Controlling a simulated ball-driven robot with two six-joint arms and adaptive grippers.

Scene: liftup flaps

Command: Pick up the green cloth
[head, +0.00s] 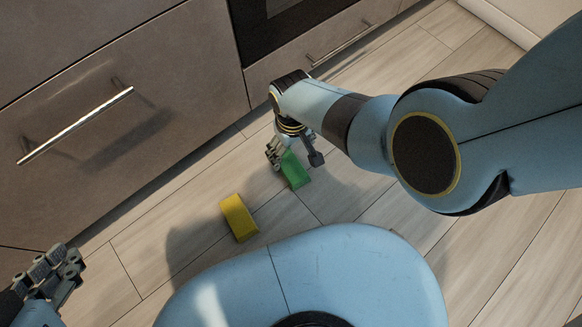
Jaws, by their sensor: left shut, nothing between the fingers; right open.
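The green cloth (295,171) is a small block-like piece lying on the wooden floor, right of the yellow block. My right gripper (293,160) points down over the far end of the green cloth, with its fingers open on either side of that end. I cannot tell whether the fingers touch it. My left gripper (68,268) is at the lower left edge, shut and empty, far from the cloth.
A yellow block (239,217) lies on the floor left of the green cloth. Cabinet drawers with a metal handle (76,126) and an oven (275,25) stand along the back. A pale panel (515,18) is at the upper right. Floor at the lower right is clear.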

